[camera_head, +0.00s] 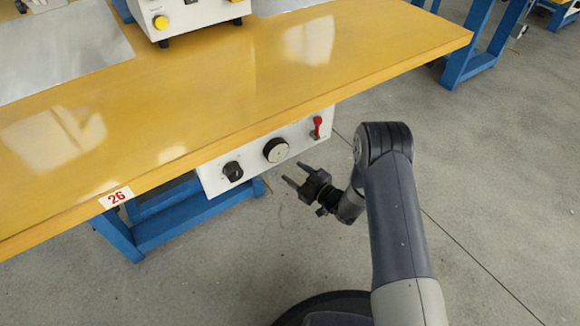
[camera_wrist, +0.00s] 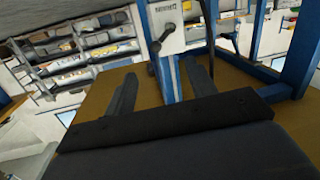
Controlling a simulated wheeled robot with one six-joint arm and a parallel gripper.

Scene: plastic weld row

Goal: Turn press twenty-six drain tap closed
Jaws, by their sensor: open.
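A white panel (camera_head: 208,181) hangs under the front edge of the yellow bench carrying the red "26" label (camera_head: 115,197). On it are a black knob (camera_head: 232,171) at left, a round dark-rimmed dial (camera_head: 276,150) in the middle and a small red lever (camera_head: 317,122), roughly upright, at right. No marking tells which is the drain tap. My gripper (camera_head: 293,173) is open and empty, in front of and below the dial, apart from the panel. In the wrist view, a dark lever (camera_wrist: 163,37) on a white plate (camera_wrist: 166,10) shows beyond the open fingers.
A white machine (camera_head: 190,12) with yellow buttons stands on the bench (camera_head: 215,80), beside a grey sheet (camera_head: 60,48). Blue bench legs (camera_head: 165,222) stand below. The grey floor (camera_head: 470,170) to the right is clear. Shelves (camera_wrist: 90,50) show in the wrist view.

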